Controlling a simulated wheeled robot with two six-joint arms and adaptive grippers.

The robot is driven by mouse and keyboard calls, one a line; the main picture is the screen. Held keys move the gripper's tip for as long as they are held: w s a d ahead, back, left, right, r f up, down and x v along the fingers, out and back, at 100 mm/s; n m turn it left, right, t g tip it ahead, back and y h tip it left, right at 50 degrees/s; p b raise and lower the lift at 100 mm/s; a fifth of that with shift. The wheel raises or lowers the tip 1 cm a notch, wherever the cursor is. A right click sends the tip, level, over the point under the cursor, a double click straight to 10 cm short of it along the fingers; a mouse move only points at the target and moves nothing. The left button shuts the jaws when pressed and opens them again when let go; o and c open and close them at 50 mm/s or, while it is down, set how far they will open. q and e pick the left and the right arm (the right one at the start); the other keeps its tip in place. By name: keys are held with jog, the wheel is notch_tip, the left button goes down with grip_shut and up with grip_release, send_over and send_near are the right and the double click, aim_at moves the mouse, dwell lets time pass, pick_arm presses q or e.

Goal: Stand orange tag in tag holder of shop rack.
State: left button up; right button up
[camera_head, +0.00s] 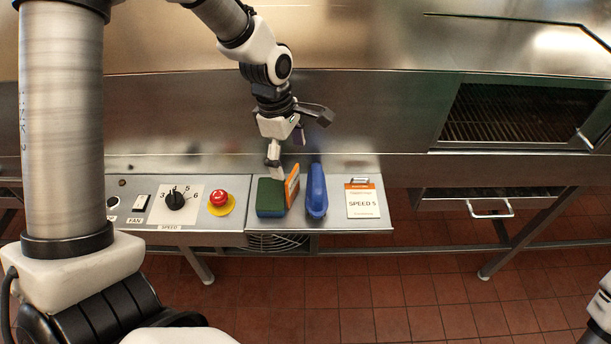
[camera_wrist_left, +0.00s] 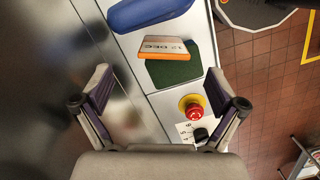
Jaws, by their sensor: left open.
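The orange tag (camera_head: 292,185) has an orange edge and a pale face. In the head view it stands up, tilted, at the right edge of a green block (camera_head: 270,197). In the left wrist view the tag (camera_wrist_left: 168,47), with dark lettering like "DEC", overlaps the green block (camera_wrist_left: 183,72). My left gripper (camera_head: 300,142) is open and empty, above and behind the tag. Its spread fingers show in the left wrist view (camera_wrist_left: 160,97), with the tag beyond them. I cannot make out the shop rack's tag holder in either view.
A blue object (camera_head: 316,192) lies right beside the tag. A "SPEED 5" card (camera_head: 363,200) is farther right. A red stop button (camera_head: 218,198) and a speed dial (camera_head: 175,199) are to the left. A steel machine (camera_head: 400,110) stands behind. Part of my right arm shows at the right edge.

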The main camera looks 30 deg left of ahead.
aim_at(295, 181)
pick_arm(q)
jog(key=f, duration=0.2)
jog(key=d+f, duration=0.1)
jog(key=f, duration=0.4)
jog(key=shift+d+f, duration=0.15)
jog(key=shift+f, duration=0.15)
jog(key=shift+s+r, duration=0.1)
jog(key=shift+s, duration=0.1)
jog(key=shift+c, duration=1)
jog(key=c, duration=1.1)
jog(key=shift+w+r, duration=0.1)
jog(key=shift+r, duration=0.4)
jog(key=s+d+r+b, duration=0.4)
jog(key=s+d, duration=0.5)
jog(key=s, duration=0.4)
jog(key=shift+s+b, duration=0.15)
jog(key=shift+b, duration=0.75)
